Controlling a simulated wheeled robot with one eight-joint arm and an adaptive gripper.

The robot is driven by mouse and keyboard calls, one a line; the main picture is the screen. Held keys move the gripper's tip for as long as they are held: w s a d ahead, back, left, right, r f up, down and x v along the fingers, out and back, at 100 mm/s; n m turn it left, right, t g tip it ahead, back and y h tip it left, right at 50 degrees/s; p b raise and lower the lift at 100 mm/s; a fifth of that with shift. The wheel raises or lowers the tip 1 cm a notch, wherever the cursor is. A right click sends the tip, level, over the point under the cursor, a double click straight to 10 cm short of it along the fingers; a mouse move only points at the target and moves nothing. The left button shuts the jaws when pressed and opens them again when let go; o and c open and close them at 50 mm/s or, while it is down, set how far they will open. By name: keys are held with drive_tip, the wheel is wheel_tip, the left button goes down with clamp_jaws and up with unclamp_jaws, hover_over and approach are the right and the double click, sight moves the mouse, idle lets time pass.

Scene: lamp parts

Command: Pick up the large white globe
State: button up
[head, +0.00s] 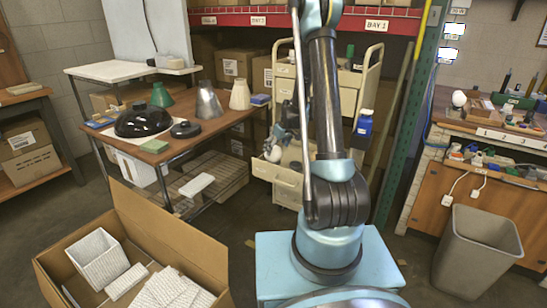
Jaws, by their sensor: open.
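A white round globe (459,98) sits on the wooden workbench at the right, near its back left. It looks small at this distance, and I cannot tell its true size. My gripper (270,156) seems to show partly behind my upright arm, in front of the cream cart. It is small and dark there, with its jaws apart and nothing visible between them. It is far to the left of the globe and not touching it.
The workbench (437,112) also holds small parts. A grey bin (476,250) stands before it. A left table (190,135) holds lamp shades and a black dome (144,121). An open cardboard box (150,230) is front left. Some floor is clear between my base and the bin.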

drive_tip(key=shift+w+a+x, duration=0.15)
drive_tip(key=shift+x, duration=0.85)
drive_tip(key=shift+w+a+x, duration=0.15)
drive_tip(key=shift+x, duration=0.8)
drive_tip(key=shift+w+a+f, duration=0.15)
drive_tip(key=shift+f, duration=0.35)
drive_tip(key=shift+c, duration=0.5)
drive_tip(key=c, duration=1)
